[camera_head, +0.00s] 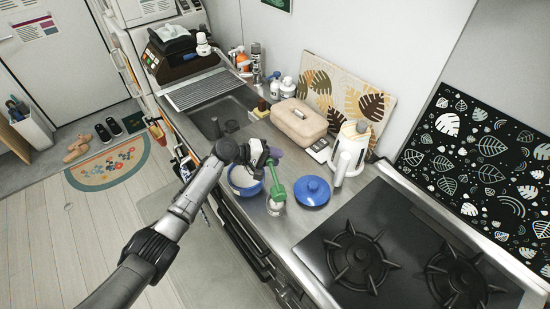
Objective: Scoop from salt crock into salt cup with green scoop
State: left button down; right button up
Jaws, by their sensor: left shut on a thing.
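My left gripper (268,161) is shut on the green scoop (275,184), whose length runs downward from the jaws. The scoop's lower end is over or in a small metallic cup (276,208), which looks like the salt cup; I cannot tell whether they touch or whether the scoop holds salt. A blue round pot (234,190), likely the salt crock, stands just left of the scoop, partly hidden by my gripper. A blue lid with a knob (311,189) lies on the counter to the right. My right gripper is not in view.
A black stove (357,255) is at the right and a sink (221,110) at the back left. Bare counter (290,226) lies in front of the lid.

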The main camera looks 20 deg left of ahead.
pick_arm(q)
jog(key=f+n, duration=0.1)
jog(key=f+g+h+b, duration=0.1)
jog(key=shift+w+a+f+n+b, duration=0.1)
jog(key=shift+w+f+n+b, duration=0.1)
jog(key=shift+f+n+b, duration=0.15)
dwell(0.9)
